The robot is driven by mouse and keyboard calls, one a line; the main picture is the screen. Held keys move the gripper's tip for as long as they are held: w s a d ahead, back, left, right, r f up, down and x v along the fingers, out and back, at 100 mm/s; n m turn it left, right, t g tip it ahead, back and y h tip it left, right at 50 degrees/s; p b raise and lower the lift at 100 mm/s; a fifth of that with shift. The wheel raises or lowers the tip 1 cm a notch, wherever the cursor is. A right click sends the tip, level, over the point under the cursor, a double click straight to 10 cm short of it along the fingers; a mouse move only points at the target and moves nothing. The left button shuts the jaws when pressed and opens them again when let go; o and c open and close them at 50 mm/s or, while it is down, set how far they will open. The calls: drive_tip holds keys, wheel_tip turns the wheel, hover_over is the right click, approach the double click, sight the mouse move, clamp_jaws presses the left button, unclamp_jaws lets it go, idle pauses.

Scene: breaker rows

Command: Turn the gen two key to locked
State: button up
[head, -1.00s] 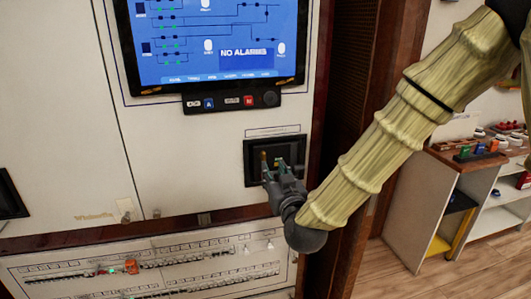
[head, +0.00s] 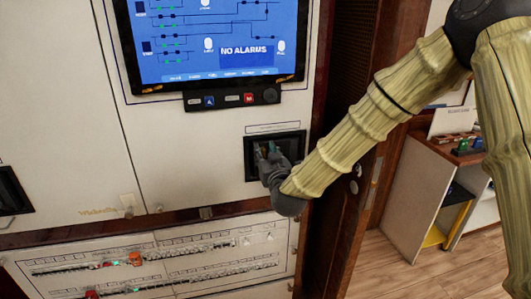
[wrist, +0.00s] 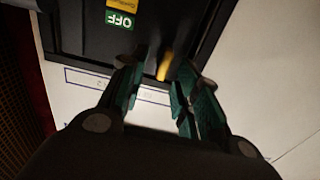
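A black recessed panel (head: 290,146) is set in the white cabinet below the screen. My gripper (head: 268,152) reaches into its left part and hides much of it in the head view. In the wrist view the panel (wrist: 75,42) appears upside down, with a green OFF label (wrist: 120,19). My gripper (wrist: 157,72) is open there, its two green-padded fingers apart. A narrow yellow piece (wrist: 165,65) shows between the fingertips, nearer the right finger. I cannot tell whether it is the gen two key, or whether a finger touches it.
The screen (head: 215,40) reads NO ALARMS, with a control strip (head: 232,98) under it. A breaker panel (head: 165,262) with an orange piece (head: 135,258) lies below. Another black recess (head: 12,192) is at far left. A dark wooden frame (head: 340,75) stands right of the cabinet.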

drive_tip(key=shift+c, duration=0.2)
clamp_jaws()
drive_tip(key=shift+f+b, duration=0.1)
drive_tip(key=shift+b, duration=0.2)
drive_tip(key=shift+w+d+f+m+b, duration=0.1)
drive_tip(key=shift+d+f+m+b, duration=0.1)
drive_tip(key=shift+m+b, duration=2.6)
drive_tip(key=shift+w+d+f+m+b, duration=0.1)
drive_tip(key=shift+d+f+m+b, duration=0.15)
drive_tip(key=shift+m+b, duration=2.55)
drive_tip(key=shift+d+f+m+b, duration=0.2)
drive_tip(key=shift+m+b, duration=2)
drive_tip(key=shift+m, duration=1.2)
